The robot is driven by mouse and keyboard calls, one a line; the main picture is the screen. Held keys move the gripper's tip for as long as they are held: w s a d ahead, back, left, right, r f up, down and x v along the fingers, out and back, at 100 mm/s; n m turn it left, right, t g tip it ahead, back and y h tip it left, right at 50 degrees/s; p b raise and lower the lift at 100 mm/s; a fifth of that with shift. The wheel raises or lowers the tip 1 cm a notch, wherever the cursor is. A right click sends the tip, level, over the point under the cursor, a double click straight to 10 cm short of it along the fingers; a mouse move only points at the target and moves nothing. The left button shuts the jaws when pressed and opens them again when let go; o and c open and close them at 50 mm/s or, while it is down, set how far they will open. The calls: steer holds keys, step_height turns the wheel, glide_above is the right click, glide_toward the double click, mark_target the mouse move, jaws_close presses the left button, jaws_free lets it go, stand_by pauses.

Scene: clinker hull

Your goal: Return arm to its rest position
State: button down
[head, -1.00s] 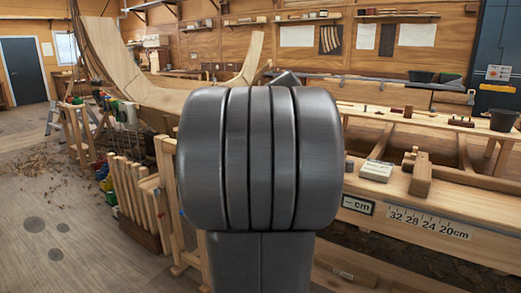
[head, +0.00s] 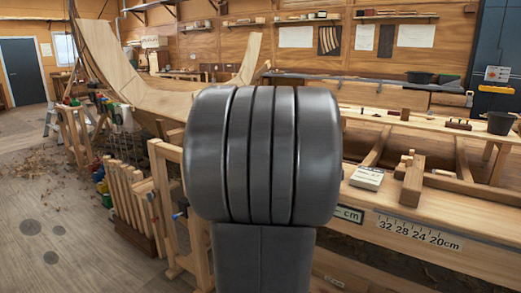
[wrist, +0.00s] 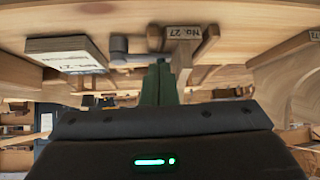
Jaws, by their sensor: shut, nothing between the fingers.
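My gripper (wrist: 159,83) shows in the wrist view as two dark green fingers held together, with nothing between them. The wrist picture looks upside down, and the fingers point toward the bench top with its labelled things. In the head view my large grey arm joint fills the middle, and my gripper is hidden behind it. Whether the fingertips touch anything cannot be told.
A pale labelled box (head: 367,178) and a wooden block piece (head: 413,182) lie on the plank bench (head: 420,222) right of my arm. A wooden rack (head: 130,190) stands close at left.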

steer(key=shift+s+d+r+n+t+y+p, duration=0.2)
steer(key=shift+s+n+t+y+p, duration=0.1)
steer(key=shift+s+n+y+p, duration=0.45)
steer(key=shift+s+n, duration=0.15)
steer(key=shift+n, duration=0.1)
steer(key=s+a+f+p+v, duration=0.1)
steer(key=f+v, duration=0.1)
steer(key=v, duration=1.1)
steer(key=shift+s+p, duration=0.3)
steer(key=shift+s, duration=0.1)
steer(key=shift+a+f, duration=0.15)
steer(key=shift+a, duration=0.05)
